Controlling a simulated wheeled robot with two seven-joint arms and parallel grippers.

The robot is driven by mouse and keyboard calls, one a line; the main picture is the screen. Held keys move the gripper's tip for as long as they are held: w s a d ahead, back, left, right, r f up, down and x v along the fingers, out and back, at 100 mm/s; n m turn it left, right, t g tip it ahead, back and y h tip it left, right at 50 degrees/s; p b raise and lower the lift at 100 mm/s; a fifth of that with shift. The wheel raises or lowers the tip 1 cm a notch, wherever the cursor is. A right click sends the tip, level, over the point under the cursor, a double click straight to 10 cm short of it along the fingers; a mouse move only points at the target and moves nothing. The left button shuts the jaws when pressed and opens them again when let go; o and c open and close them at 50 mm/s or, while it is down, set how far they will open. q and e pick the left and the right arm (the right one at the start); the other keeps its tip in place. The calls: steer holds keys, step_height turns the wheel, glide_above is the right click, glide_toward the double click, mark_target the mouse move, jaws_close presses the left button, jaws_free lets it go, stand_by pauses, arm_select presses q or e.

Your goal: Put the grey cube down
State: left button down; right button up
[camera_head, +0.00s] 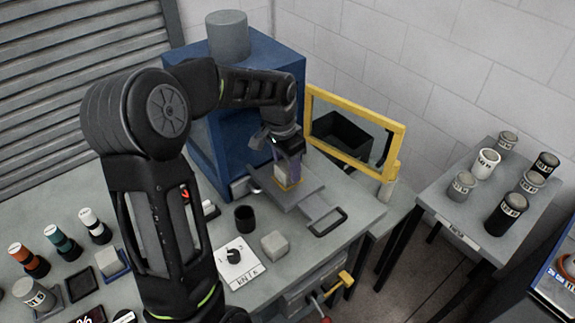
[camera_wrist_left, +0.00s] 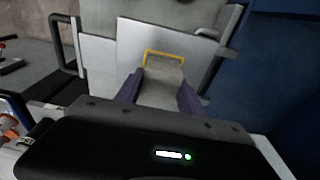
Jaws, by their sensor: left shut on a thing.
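My left gripper (camera_head: 289,172) reaches down over a grey sliding plate (camera_head: 308,190) in front of the blue cabinet. In the left wrist view, its two purple fingers (camera_wrist_left: 160,98) are shut on a grey cube (camera_wrist_left: 162,86). I cannot tell whether the cube touches the plate. My right gripper is not in view.
The blue cabinet (camera_head: 262,62) stands behind, with a yellow-framed door (camera_head: 352,101) open to the right. Another grey cube (camera_head: 274,245), a black cup (camera_head: 245,218) and a knob panel (camera_head: 238,262) are on the bench in front. A side table (camera_head: 452,215) holds several labelled jars.

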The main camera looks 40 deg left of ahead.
mark_target(283, 168)
arm_select(q)
steer(key=shift+f, duration=0.15)
steer(key=c, duration=0.7)
jaws_free()
steer(key=r, duration=0.4)
steer(key=s+r, duration=0.1)
steer(key=r, duration=0.3)
steer(key=r+b, duration=0.1)
steer(key=r, duration=0.3)
steer(key=shift+s+a+r, duration=0.15)
steer(key=shift+s+a, duration=0.05)
